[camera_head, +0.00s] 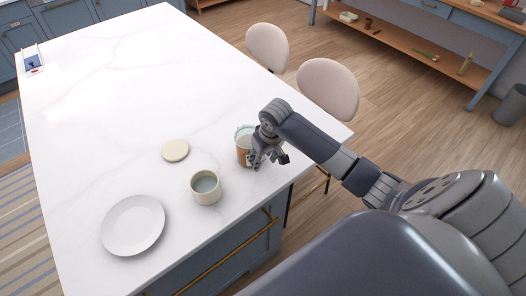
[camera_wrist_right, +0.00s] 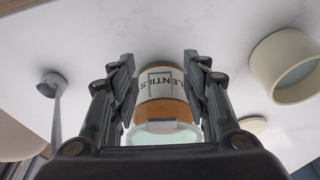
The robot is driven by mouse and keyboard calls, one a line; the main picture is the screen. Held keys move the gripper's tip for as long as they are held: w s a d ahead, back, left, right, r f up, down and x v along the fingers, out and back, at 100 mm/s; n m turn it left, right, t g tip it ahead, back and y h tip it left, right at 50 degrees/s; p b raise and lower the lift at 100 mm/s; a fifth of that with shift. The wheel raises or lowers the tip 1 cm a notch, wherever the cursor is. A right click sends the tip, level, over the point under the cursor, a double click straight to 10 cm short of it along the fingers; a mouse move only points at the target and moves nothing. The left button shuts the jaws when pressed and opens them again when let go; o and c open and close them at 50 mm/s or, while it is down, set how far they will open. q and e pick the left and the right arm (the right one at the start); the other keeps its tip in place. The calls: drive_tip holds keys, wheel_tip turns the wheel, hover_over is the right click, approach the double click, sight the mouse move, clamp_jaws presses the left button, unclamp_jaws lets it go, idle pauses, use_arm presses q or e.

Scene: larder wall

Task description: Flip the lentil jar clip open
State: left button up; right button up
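The lentil jar (camera_head: 243,155) stands on the white counter, with orange contents and a pale greenish top. In the right wrist view the jar (camera_wrist_right: 160,110) shows upside down, its "LENTILS" label facing me. A grey metal clip part (camera_wrist_right: 161,126) shows on its near side, close to the pale top; I cannot tell whether the clip is fastened. My right gripper (camera_head: 268,158) is at the jar's right side. In the wrist view its two fingers (camera_wrist_right: 160,68) are apart, one on each side of the jar, with no clear contact. My left gripper is not in view.
A cream cup (camera_head: 206,190), a cream disc (camera_head: 175,150) and a white plate (camera_head: 133,226) lie left of the jar on the counter (camera_head: 110,100). Two beige chairs (camera_head: 327,88) stand behind the far edge. The counter's middle is clear.

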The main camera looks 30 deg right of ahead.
drive_tip(key=v, duration=1.2)
idle(0.4)
